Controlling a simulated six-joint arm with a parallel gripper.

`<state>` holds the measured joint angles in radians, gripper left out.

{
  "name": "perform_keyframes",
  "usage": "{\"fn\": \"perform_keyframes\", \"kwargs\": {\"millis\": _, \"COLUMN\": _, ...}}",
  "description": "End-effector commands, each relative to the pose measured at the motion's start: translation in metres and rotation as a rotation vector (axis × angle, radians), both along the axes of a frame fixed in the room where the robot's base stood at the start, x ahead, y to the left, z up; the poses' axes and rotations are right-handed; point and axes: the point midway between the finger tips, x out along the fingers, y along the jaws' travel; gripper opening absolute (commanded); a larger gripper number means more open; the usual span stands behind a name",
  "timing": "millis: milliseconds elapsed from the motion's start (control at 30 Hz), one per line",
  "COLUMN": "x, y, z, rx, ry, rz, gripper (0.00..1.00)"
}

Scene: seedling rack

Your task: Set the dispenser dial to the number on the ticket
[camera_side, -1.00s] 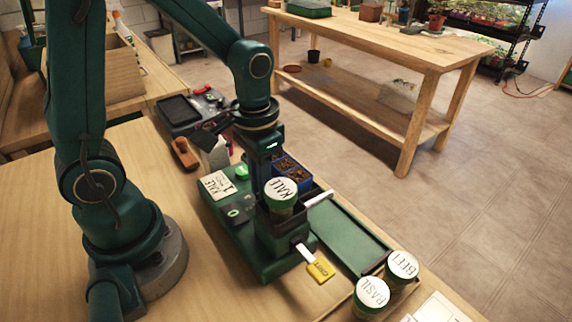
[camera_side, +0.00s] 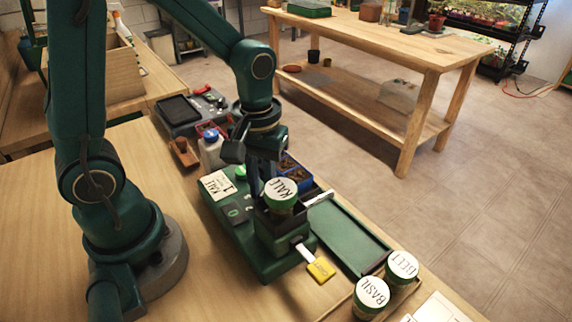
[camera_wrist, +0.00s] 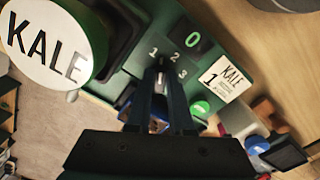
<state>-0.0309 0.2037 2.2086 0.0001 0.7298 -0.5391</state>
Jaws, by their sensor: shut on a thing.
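The dispenser (camera_side: 240,235) is a green unit with a KALE-lidded jar (camera_side: 281,193) standing in its dark holder; the lid also shows in the wrist view (camera_wrist: 45,40). The ticket (camera_side: 216,186) lies on the dispenser and reads KALE with a large 1; it also shows in the wrist view (camera_wrist: 228,80). A small display (camera_wrist: 194,39) shows a green 0. The numbers 1, 2 and 3 are printed around the dial (camera_wrist: 160,64). My gripper (camera_wrist: 160,74) points down and is shut on the dial, mostly hidden between the fingertips. In the side view the arm and jar hide this contact.
A green button (camera_wrist: 200,108) sits beside the ticket. BASIL (camera_side: 371,292) and BEET (camera_side: 402,265) jars stand at the lower right beside an empty green tray (camera_side: 345,240). A white bottle (camera_side: 211,150) stands behind the ticket.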

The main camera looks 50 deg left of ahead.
Motion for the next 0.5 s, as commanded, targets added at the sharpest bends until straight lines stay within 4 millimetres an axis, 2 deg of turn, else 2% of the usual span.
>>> {"fn": "perform_keyframes", "kwargs": {"millis": 200, "x": 0.0013, "y": -0.0009, "z": 0.0010, "rx": 0.000, "ry": -0.002, "rz": 0.158, "gripper": 0.00}}
{"fn": "perform_keyframes", "kwargs": {"millis": 500, "x": 0.0019, "y": -0.0014, "z": 0.0010, "rx": 0.000, "ry": -0.003, "rz": 0.286, "gripper": 0.00}}
